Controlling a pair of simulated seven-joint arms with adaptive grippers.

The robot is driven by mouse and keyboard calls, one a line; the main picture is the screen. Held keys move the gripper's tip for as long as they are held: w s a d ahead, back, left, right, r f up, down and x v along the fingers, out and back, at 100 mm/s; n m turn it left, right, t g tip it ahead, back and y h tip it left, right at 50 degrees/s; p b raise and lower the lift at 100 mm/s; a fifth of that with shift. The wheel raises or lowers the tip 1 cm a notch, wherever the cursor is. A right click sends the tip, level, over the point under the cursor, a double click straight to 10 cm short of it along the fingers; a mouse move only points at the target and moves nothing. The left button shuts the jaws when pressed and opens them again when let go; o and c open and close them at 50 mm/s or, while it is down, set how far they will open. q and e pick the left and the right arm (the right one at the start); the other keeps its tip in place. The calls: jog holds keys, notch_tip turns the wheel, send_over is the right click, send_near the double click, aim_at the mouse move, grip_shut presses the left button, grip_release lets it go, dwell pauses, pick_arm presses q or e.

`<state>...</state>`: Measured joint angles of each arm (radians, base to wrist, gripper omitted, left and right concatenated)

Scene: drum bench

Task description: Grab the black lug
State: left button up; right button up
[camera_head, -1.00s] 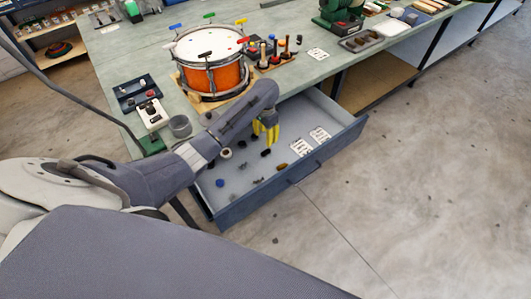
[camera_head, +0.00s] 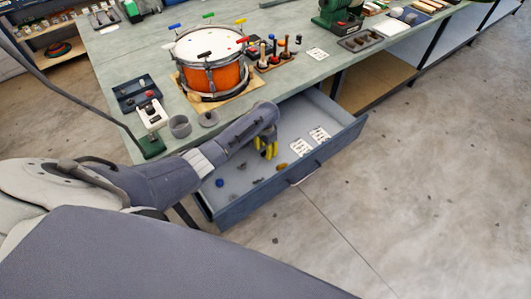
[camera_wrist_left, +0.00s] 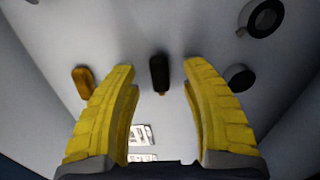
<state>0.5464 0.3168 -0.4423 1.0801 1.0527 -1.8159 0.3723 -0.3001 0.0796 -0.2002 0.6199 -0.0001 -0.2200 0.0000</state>
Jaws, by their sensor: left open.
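The black lug (camera_wrist_left: 158,73) lies on the drawer floor in the left wrist view, upright in the picture and in the gap between my finger tips. My left gripper (camera_wrist_left: 159,72) is open, with a yellow finger on each side of the lug and no visible contact. In the head view my left gripper (camera_head: 267,152) reaches down into the open drawer (camera_head: 255,203), and I cannot make out the black lug there behind the fingers. My right gripper is not in view.
A brown lug (camera_wrist_left: 83,80) lies left of the fingers, a dark round piece (camera_wrist_left: 239,77) and a ring (camera_wrist_left: 263,18) to the right. Printed cards (camera_head: 301,146) and a blue knob (camera_head: 220,182) lie in the drawer. An orange drum (camera_head: 214,76) stands on the bench (camera_head: 130,55).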

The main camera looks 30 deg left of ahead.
pick_arm(q)
jog(key=shift+f, duration=0.45)
jog(key=shift+o, duration=0.2)
grip_shut()
